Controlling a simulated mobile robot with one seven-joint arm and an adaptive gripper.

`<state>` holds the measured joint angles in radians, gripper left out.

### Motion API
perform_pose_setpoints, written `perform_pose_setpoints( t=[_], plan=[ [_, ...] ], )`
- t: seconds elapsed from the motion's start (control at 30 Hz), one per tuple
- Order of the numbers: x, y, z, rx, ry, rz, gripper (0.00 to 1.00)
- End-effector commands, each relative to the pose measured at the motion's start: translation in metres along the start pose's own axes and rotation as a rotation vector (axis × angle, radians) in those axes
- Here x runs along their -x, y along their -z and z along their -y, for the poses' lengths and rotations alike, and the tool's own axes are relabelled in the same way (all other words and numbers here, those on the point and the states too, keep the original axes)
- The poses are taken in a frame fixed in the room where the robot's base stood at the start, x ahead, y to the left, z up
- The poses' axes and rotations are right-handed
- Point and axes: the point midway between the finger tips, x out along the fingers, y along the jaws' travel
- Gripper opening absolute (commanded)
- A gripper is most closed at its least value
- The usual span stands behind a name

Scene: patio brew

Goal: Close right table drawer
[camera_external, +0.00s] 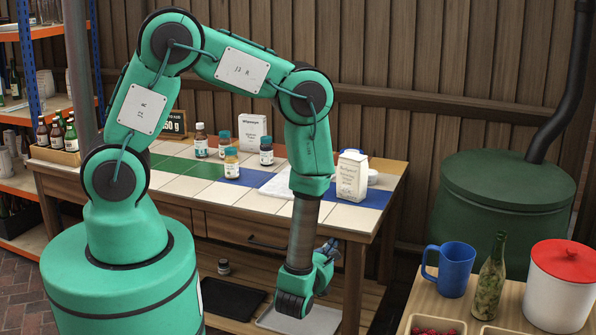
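The tiled wooden table (372,225) stands in the middle of the view. A wooden drawer front (232,230) with a dark bar handle (266,243) shows under the right part of its top. My forearm covers its right end, and I cannot tell how far it is pulled out. My gripper (293,304) points down in front of the table's right side, lower than the handle. It looks apart from the drawer. Its fingers are seen from the side, so their opening cannot be told. I see nothing held in it.
Bottles (232,162) and a white carton (352,177) stand on the tabletop. Dark (234,298) and grey trays (325,318) lie below. At front right, a wooden surface (427,301) holds a blue mug (455,270), a bottle (489,283) and a red-lidded pot (558,290).

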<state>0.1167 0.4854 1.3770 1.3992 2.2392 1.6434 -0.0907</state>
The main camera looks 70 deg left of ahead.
Motion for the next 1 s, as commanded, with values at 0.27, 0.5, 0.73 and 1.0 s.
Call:
perform_pose_setpoints(
  t=[0.27, 0.5, 0.73, 1.0],
  plan=[
    [0.000, -0.002, 0.001, 0.007, -0.007, 0.004, 0.00],
    [0.020, -0.002, 0.001, 0.003, -0.001, 0.002, 0.00],
    [0.046, -0.001, 0.001, -0.001, 0.002, 0.001, 0.00],
    [0.077, -0.001, 0.002, -0.001, 0.003, 0.001, 0.00]
  ],
)
